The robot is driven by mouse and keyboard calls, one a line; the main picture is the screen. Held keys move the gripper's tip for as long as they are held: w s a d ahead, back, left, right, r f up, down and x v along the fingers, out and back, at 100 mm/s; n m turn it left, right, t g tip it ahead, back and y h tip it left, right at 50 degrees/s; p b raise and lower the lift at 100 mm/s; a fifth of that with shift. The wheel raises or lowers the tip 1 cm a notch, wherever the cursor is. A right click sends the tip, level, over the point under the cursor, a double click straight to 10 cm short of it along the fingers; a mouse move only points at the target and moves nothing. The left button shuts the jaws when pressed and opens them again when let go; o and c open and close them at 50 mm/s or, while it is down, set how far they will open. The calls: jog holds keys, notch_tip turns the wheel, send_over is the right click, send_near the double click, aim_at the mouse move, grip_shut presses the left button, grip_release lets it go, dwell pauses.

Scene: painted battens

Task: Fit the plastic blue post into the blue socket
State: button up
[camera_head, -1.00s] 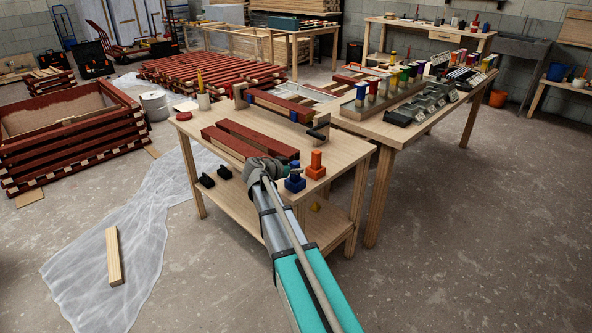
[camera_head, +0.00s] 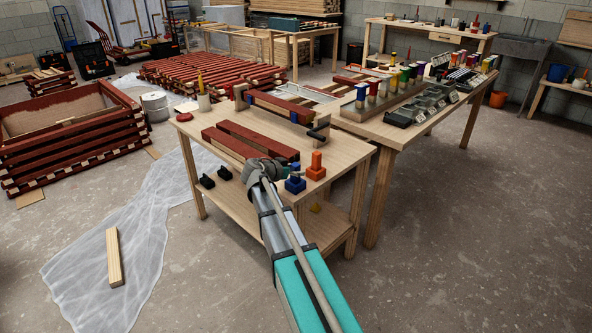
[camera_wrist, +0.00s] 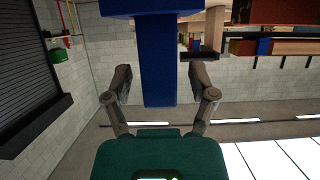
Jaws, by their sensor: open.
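The plastic blue post (camera_wrist: 158,62) stands upright on the blue socket (camera_wrist: 150,7) in the wrist view, which is upside down. How deep the post sits in the socket cannot be told. In the head view the blue socket (camera_head: 295,186) is on the front edge of the near wooden table, with the post (camera_head: 296,171) above it, partly hidden by my gripper (camera_head: 284,171). My gripper (camera_wrist: 160,84) is open, with one finger on each side of the post and a gap to each.
An orange post on an orange block (camera_head: 316,168) stands close to the right of the blue socket. Two dark red battens (camera_head: 240,143) lie behind on the table. A clamp with a black handle (camera_head: 318,133) is at the table's right side. Coloured posts line the bench (camera_head: 400,145) beyond.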

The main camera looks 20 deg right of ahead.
jog(key=p+v, duration=0.4)
jog(key=v, duration=0.7)
jog(key=shift+a+r, duration=0.2)
jog(key=shift+a, duration=0.1)
jog(key=shift+s, duration=0.15)
jog(key=s+a+f+n+g+y, duration=0.1)
jog(key=s+a+f+n+y, duration=0.2)
jog(key=s, duration=0.4)
jog(key=s+a+f+n+g+y, duration=0.2)
jog(key=s+a+f+n+y, duration=0.2)
jog(key=s+a+n+y, duration=0.1)
jog(key=s+a+f+n+g+y, duration=0.1)
jog(key=s+a+f+n+y, duration=0.3)
jog(key=s, duration=0.6)
jog(key=shift+f+n+g+y, duration=0.3)
jog(key=shift+n+y, duration=0.1)
jog(key=shift+n, duration=0.7)
jog(key=shift+s+r, duration=0.1)
notch_tip(320, 180, up, 15)
jog(key=p, duration=1.5)
